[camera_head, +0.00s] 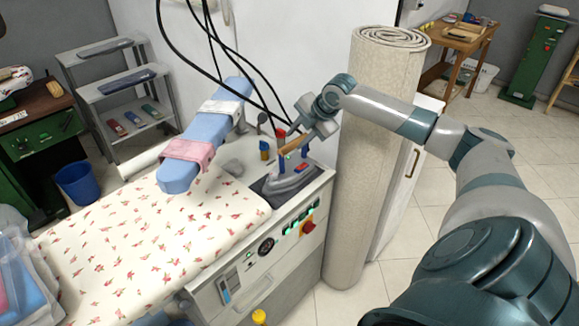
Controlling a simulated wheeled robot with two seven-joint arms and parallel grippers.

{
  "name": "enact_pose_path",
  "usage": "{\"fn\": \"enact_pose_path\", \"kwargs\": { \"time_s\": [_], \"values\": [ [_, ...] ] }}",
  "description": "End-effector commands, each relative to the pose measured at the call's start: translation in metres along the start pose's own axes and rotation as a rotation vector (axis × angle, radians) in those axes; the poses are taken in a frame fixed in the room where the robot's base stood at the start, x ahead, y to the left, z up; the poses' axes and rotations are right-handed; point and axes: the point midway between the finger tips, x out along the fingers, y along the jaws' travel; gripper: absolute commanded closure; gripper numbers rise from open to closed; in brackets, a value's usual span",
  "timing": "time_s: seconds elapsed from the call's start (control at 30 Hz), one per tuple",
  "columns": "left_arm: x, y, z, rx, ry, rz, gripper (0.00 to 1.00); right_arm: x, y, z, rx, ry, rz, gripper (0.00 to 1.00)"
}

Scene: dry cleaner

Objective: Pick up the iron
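The iron (289,180) is a grey, pointed iron with a brown handle. It rests on a dark pad at the right end of the ironing station, behind the control panel. My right gripper (305,134) reaches in from the right, at the upper side of the iron, by its brown handle. The fingers are small and partly hidden by the wrist, so I cannot tell whether they are open, or whether they touch the handle. My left gripper is not in view.
The ironing board (150,235) has a floral cover. A blue sleeve board (212,135) with a pink cloth stands above it. Black cables hang down close to the iron. A rolled carpet (368,170) stands upright just right of the station, below my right arm.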

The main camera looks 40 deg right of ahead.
Motion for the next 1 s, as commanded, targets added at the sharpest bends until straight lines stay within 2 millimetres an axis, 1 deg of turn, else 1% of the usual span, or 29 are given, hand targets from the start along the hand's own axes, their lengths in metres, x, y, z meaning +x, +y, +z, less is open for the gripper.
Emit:
{"fn": "enact_pose_path", "kwargs": {
  "time_s": [0.03,0.2,0.3,0.4,0.5,0.8,1.0],
  "values": [
    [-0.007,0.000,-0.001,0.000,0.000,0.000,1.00,0.007,0.002,-0.001,0.004,0.003,-0.001,0.69],
    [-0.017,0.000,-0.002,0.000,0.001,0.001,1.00,0.037,0.001,-0.002,0.002,0.003,-0.001,0.69],
    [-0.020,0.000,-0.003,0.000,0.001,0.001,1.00,0.049,0.001,-0.001,0.003,0.002,-0.001,0.69],
    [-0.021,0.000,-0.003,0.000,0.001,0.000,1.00,0.057,0.000,0.000,0.000,0.001,-0.001,0.69],
    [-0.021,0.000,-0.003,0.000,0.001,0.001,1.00,0.060,0.000,0.000,0.000,0.000,0.000,0.69],
    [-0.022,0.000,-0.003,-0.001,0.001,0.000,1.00,0.060,0.000,0.000,0.000,0.000,0.000,0.69],
    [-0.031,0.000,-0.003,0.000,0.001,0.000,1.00,0.069,0.000,0.002,0.001,0.000,-0.002,0.69]
  ]
}}
